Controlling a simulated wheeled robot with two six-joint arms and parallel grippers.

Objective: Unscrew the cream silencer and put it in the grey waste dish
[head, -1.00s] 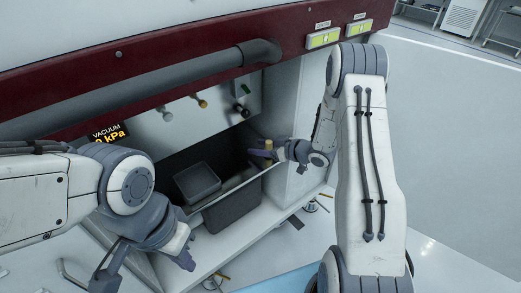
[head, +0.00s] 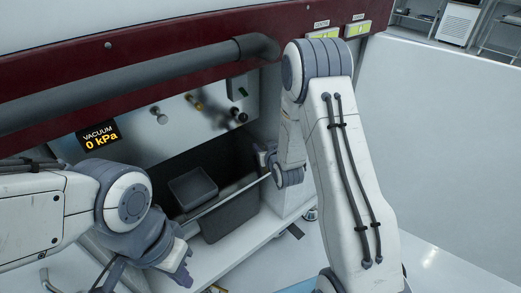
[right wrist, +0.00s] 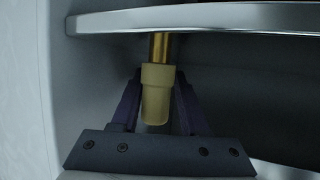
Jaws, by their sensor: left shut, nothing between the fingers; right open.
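The cream silencer (right wrist: 157,98) shows in the right wrist view, on a brass stem (right wrist: 159,47) below a metal edge. My right gripper (right wrist: 158,74) is open, with one finger on each side of the silencer and a narrow gap at each side. In the head view the right gripper (head: 264,154) is mostly hidden at the right end of the recess, and I cannot make out the silencer there. My left gripper (head: 181,268) is shut and empty, in front of and below the dish.
A metal rail (head: 232,195) runs along the recess front. A vacuum display (head: 99,136) reads 0 kPa. A thick grey pipe (head: 130,88) crosses above. Floor at the right is clear.

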